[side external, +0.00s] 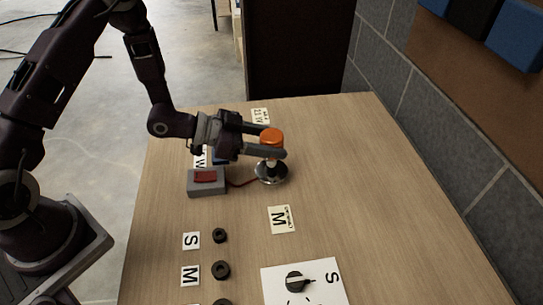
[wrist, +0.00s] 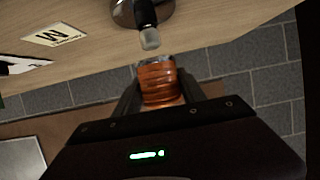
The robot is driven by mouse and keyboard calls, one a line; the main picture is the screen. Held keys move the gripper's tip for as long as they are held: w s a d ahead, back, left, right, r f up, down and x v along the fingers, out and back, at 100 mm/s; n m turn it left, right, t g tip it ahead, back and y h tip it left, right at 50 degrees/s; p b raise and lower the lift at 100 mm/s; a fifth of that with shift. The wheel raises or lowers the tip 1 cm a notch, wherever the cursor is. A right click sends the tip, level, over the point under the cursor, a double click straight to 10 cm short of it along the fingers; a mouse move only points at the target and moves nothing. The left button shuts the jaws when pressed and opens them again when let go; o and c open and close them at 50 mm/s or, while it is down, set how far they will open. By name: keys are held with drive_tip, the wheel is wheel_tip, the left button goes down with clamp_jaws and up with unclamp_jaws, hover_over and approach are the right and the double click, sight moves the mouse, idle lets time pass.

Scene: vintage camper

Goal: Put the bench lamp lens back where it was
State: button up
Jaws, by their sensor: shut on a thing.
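The bench lamp lens is an orange ribbed cap (side external: 271,136), held between the fingers of my gripper (side external: 283,148). In the wrist view the orange lens (wrist: 158,84) sits between both fingers of my gripper (wrist: 160,88). The bench lamp (side external: 271,172) has a round shiny base and an upright stem. In the side view the lens is over the lamp's stem. In the wrist view the lamp's bulb end (wrist: 149,38) shows bare, apart from the lens in the picture. The exact gap between them is hard to tell.
A grey box with a red switch (side external: 206,180) stands left of the lamp, joined by a red wire. Dark round knobs (side external: 220,270) lie by letter cards at the front. A white sheet with a dial (side external: 300,283) is at the front right. The table's right side is clear.

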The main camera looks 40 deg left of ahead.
drive_tip(key=shift+f, duration=1.9)
drive_tip(key=shift+f, duration=0.6)
drive_tip(key=o, duration=1.4)
drive_tip(key=shift+f, duration=0.1)
drive_tip(key=shift+c, duration=0.2)
drive_tip(key=r+v, duration=0.1)
drive_tip(key=v, duration=1.1)
drive_tip(key=shift+r, duration=0.25)
